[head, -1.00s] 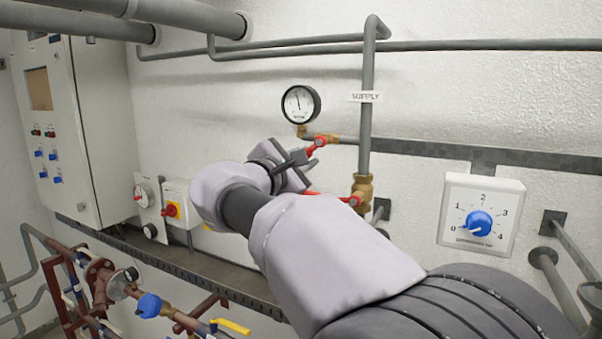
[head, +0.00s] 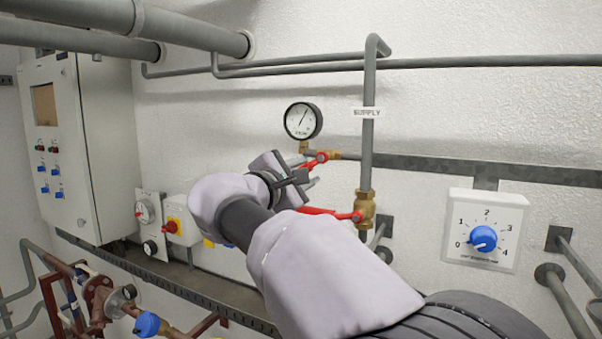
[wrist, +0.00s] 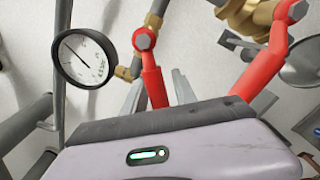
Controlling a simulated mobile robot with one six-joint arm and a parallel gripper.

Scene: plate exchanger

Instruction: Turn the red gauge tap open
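The red gauge tap (head: 321,157) sits on the brass fitting just right of the round gauge (head: 303,121). Its lever points left and slightly down in the head view. In the wrist view, the tap lever (wrist: 154,84) lies between the two fingers of my gripper (wrist: 160,92). The fingers stand apart, with a visible gap on the right of the lever; contact on the left is unclear. My gripper (head: 297,172) partly hides the lever in the head view. The gauge needle points up and right in the head view.
A larger red lever (head: 330,212) on the brass supply valve (head: 365,209) lies just below and right of my gripper; it is close by in the wrist view (wrist: 264,72). The vertical supply pipe (head: 369,150) stands to the right. A blue-knobbed dial box (head: 485,230) is farther right.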

